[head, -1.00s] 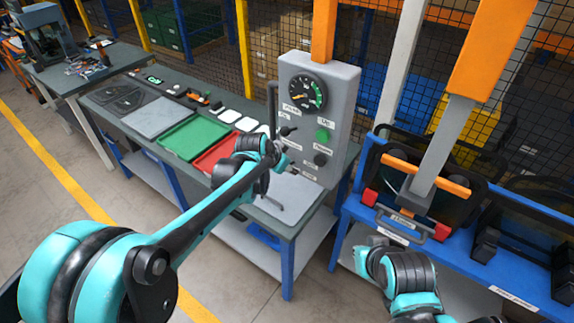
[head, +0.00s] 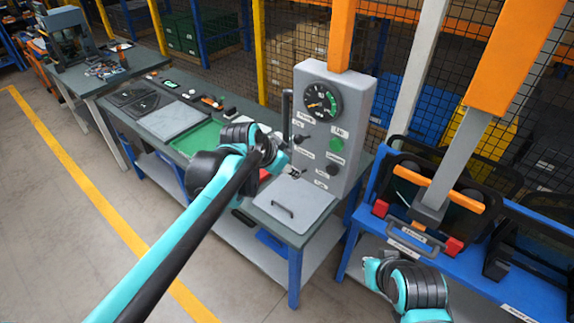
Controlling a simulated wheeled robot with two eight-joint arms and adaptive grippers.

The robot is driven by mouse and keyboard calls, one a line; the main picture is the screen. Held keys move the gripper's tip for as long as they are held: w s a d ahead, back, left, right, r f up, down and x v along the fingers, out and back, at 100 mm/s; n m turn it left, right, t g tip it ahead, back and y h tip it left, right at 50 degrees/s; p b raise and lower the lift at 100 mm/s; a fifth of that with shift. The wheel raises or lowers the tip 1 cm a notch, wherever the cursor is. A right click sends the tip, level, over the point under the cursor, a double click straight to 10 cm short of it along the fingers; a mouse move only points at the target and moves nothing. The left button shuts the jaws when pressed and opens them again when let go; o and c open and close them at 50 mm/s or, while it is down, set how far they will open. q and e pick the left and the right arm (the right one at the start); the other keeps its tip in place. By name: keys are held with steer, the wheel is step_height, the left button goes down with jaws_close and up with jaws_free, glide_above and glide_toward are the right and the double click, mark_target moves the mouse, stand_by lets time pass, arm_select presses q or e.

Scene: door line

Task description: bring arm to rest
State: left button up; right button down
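My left arm comes in from the lower left and reaches over the near part of the grey workbench. My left gripper (head: 282,158) is at its end, just left of the grey control panel (head: 328,125) with the gauge, knobs and green button. The gripper is small and partly hidden by the wrist, so its fingers are hard to make out; I see nothing clearly held. My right arm's wrist (head: 405,284) shows at the lower right, below the blue rack; its fingers are not clearly visible.
The workbench carries a green tray (head: 197,139), a grey mat (head: 165,121) and a grey lid with a handle (head: 293,207). The blue rack (head: 370,224) at right holds dark door panels (head: 440,192). A mesh fence stands behind. Open floor with a yellow line (head: 110,215) lies at left.

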arm_select(q)
steer(key=s+a+f+n+y+b, duration=0.1)
steer(key=s+a+f+n+b, duration=0.2)
steer(key=s+a+f+b, duration=0.2)
steer(key=s+a+f+n+y+b, duration=0.1)
steer(key=s+a+f+n+b, duration=0.2)
steer(key=s+f, duration=0.7)
steer(key=s+a+f+n+y+b, duration=0.1)
steer(key=s+a+f+n+b, duration=0.1)
steer(key=s+a+f+b, duration=0.5)
step_height(320, 180, down, 4)
steer(key=shift+s+r+n+y+b, duration=0.1)
steer(key=shift+s+n+y+b, duration=0.25)
steer(key=shift+b, duration=0.5)
